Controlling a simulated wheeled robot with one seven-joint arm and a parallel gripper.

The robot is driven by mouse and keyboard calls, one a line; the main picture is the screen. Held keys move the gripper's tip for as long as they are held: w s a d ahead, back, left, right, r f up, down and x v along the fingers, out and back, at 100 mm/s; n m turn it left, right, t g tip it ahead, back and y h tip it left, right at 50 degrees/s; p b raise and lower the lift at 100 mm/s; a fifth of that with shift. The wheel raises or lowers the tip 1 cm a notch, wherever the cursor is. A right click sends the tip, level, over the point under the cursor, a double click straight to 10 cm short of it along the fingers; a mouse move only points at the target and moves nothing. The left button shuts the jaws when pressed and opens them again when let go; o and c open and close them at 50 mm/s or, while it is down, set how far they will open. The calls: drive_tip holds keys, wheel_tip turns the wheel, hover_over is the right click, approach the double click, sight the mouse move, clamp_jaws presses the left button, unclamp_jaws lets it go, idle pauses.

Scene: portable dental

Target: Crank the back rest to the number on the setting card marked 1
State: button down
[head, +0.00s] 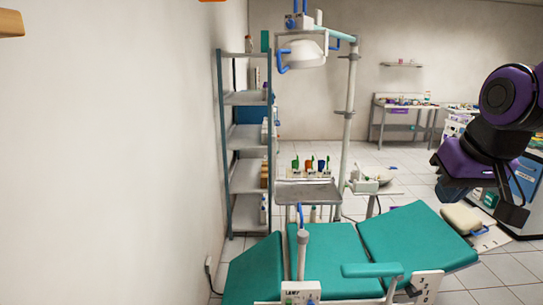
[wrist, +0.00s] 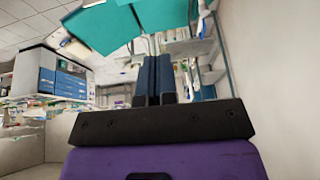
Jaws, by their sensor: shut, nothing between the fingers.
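The dental chair has teal padded sections, and the one on the right, likely the back rest (head: 415,238), slopes up to the right. A white plate (head: 426,285) with dark numerals, partly cut off by the lower edge, stands below it. A dark part beside the plate may be the crank, but its shape is unclear. I cannot make out a setting card marked 1. My gripper (wrist: 153,75) is shut and empty in the wrist view, its dark fingers together. In the head view my purple and black arm is at the right, above and right of the chair, apart from it.
A white block labelled LAMP (head: 300,291) with blue parts is at the chair's near side. A metal tray (head: 308,193) and lamp post (head: 349,95) stand behind the chair. A shelf rack (head: 247,98) lines the left wall.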

drive_tip(key=s+d+r, duration=0.1)
drive_tip(key=s, duration=0.9)
drive_tip(key=shift+s+r, duration=0.15)
drive_tip(key=shift+s, duration=0.15)
drive_tip(key=shift+w, duration=0.1)
